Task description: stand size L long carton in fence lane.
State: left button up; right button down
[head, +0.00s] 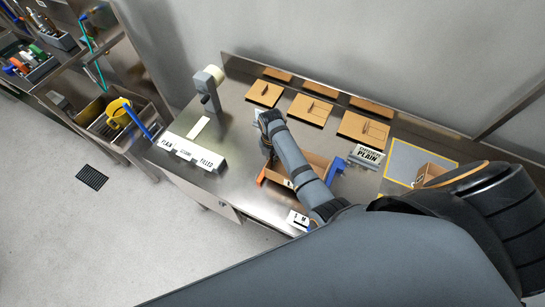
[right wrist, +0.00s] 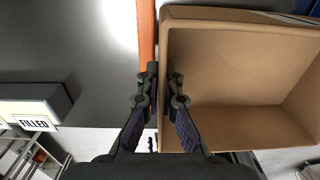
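A long open brown carton (head: 318,160) stands on the steel table between an orange fence piece (head: 261,178) and a blue fence piece (head: 337,168), partly hidden by my right arm. In the right wrist view the open carton (right wrist: 240,80) fills the right side, with the orange fence (right wrist: 147,35) along its left wall. My right gripper (right wrist: 164,74) has its fingertips close together on both sides of that wall and looks shut on it. In the head view my right gripper (head: 267,158) is mostly hidden by its arm. My left gripper is not in view.
Several flat cartons (head: 310,109) lie along the back. A sign strip (head: 192,152) and a grey post device (head: 208,88) stand at the left.

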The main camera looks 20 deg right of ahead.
jog(key=shift+f+b, duration=0.6)
jog(key=shift+f, duration=0.5)
dwell(0.6)
jog(key=c, duration=1.4)
grip_release()
jog(key=shift+c, duration=0.2)
notch_tip(320, 180, up, 12)
jog(key=shift+r, duration=0.1)
